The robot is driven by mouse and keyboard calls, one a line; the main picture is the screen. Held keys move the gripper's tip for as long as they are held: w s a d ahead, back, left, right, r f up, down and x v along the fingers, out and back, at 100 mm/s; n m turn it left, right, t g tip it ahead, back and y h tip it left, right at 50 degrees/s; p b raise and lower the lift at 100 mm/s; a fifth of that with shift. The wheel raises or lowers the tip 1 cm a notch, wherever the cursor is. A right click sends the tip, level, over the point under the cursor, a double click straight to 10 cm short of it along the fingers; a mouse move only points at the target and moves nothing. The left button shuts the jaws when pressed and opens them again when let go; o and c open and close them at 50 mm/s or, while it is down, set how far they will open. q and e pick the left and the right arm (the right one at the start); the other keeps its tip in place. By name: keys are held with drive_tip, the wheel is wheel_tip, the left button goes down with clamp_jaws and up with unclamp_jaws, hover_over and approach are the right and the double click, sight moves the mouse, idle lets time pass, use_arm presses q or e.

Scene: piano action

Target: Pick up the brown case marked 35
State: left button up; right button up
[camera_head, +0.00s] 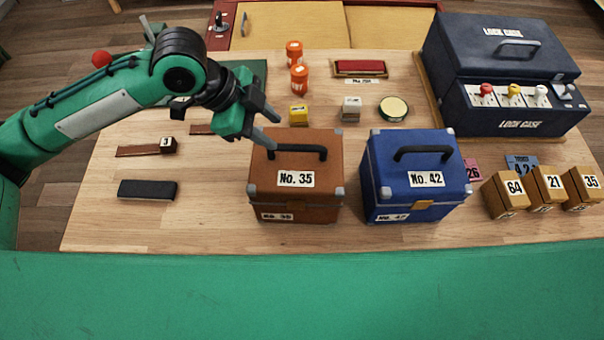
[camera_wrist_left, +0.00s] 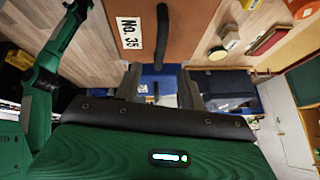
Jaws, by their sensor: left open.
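The brown case (camera_head: 297,204) marked No. 35 stands upright on the table, its black handle (camera_head: 296,149) raised on the lid. My left gripper (camera_head: 268,127) is open and empty, just above the case's back left part, left of the handle. In the left wrist view, the brown case (camera_wrist_left: 98,40) fills the upper middle. Its label and black handle (camera_wrist_left: 162,28) show there beyond the open fingers (camera_wrist_left: 160,88). My right gripper is not in view.
A blue case (camera_head: 415,203) marked No. 42 stands close on the right of the brown one. A large lock case (camera_head: 510,112) and several numbered boxes (camera_head: 548,183) are at right.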

sight(295, 146)
use_arm(q)
drive_tip(key=x, duration=0.4)
drive_tip(key=shift+d, duration=0.15)
drive_tip(key=shift+d+f+p, duration=0.3)
drive_tip(key=shift+p, duration=0.15)
drive_tip(key=p+x, duration=0.1)
drive_tip(key=x, duration=0.2)
drive_tip(key=shift+d+f, duration=0.15)
drive_tip(key=shift+f, duration=0.15)
drive_tip(key=shift+w+d+f, duration=0.1)
drive_tip(key=shift+d+f, duration=0.2)
drive_tip(key=shift+f, duration=0.15)
drive_tip(key=shift+a, duration=0.1)
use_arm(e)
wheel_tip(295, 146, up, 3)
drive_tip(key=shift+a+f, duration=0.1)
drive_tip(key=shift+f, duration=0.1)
use_arm(q)
clamp_jaws()
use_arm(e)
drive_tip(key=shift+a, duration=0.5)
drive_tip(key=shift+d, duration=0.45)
use_arm(q)
drive_tip(key=shift+r, duration=0.1)
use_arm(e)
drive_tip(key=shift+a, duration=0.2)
